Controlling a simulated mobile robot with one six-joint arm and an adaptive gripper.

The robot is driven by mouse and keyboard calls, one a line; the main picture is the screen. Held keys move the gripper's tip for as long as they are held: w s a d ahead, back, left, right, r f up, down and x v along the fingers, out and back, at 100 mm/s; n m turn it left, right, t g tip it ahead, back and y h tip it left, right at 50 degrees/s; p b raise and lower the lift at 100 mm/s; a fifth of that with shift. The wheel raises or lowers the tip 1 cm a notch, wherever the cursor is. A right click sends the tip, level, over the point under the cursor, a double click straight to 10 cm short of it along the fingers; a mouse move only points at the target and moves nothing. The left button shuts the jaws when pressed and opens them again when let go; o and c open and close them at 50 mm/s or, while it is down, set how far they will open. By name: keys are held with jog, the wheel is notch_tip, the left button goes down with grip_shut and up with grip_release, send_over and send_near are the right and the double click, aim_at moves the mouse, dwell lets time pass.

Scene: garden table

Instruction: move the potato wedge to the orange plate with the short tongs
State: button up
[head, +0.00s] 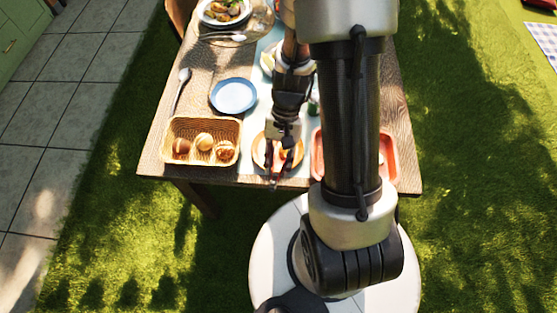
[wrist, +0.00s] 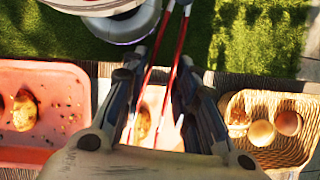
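My gripper (wrist: 160,78) is closed around the red-edged short tongs (wrist: 181,48), one finger on each side. In the head view, my gripper (head: 284,146) is over the orange plate (head: 257,158) at the table's near edge, and the tongs (head: 275,177) point toward my base. In the wrist view, a browned oblong piece (wrist: 143,123), probably a potato wedge, shows between the tongs' arms over the pale plate area. I cannot tell whether it touches the tongs. My gripper hides much of the plate.
A red tray (wrist: 60,88) with browned potato pieces (wrist: 25,110) lies on one side, and a wicker basket (head: 171,128) with several rolls on the other. A blue plate (head: 233,95), a spoon (head: 181,88) and a filled dish (head: 224,12) are farther back.

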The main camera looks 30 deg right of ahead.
jog(key=shift+r, duration=0.1)
notch_tip(320, 180, up, 10)
jog(key=p, duration=0.8)
jog(key=shift+p, duration=0.35)
